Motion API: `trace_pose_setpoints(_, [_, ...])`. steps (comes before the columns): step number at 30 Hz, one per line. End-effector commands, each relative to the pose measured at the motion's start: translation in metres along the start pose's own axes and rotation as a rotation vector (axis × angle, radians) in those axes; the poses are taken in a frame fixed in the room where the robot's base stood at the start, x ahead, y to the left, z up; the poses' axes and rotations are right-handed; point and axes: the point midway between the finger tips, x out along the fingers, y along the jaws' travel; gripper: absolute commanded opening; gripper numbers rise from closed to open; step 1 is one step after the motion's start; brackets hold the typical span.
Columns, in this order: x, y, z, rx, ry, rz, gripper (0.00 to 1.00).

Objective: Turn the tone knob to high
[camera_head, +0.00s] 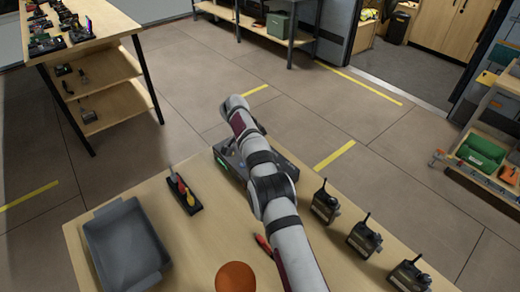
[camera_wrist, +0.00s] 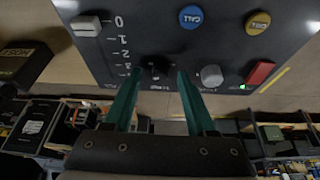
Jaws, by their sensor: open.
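A dark control panel (camera_wrist: 150,25) fills the upper part of the wrist view. It also shows in the head view (camera_head: 226,157) at the table's far edge, partly behind my arm. My gripper (camera_wrist: 160,72) is open, its two teal fingers reaching up to the panel face. A small black knob (camera_wrist: 157,65) sits between the fingertips, with a gap visible on each side. A round grey knob (camera_wrist: 211,76) is just right of the right finger. The labels by the knobs are too small to read, so I cannot tell which is the tone knob. My gripper is hidden in the head view.
The panel also has a white slider (camera_wrist: 86,25) at 0, a blue button (camera_wrist: 191,17), a yellow button (camera_wrist: 257,23) and a red switch (camera_wrist: 260,73). On the table stand a grey bin (camera_head: 125,245), an orange round object (camera_head: 236,277) and three radios (camera_head: 364,240).

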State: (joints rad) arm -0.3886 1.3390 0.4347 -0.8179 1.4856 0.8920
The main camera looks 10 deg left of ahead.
Motion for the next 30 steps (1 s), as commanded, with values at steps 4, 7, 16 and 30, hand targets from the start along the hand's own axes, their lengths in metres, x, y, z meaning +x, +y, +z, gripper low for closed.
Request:
trace_pose_setpoints(4, [-0.023, -0.001, -0.001, 0.000, 0.001, -0.004, 0.57])
trace_pose_setpoints(7, [-0.054, -0.001, 0.000, 0.000, 0.001, -0.005, 0.57])
trace_pose_setpoints(16, [-0.138, -0.001, 0.000, 0.001, 0.001, -0.003, 0.57])
trace_pose_setpoints(30, [-0.156, 0.001, 0.000, -0.010, -0.003, -0.001, 0.57])
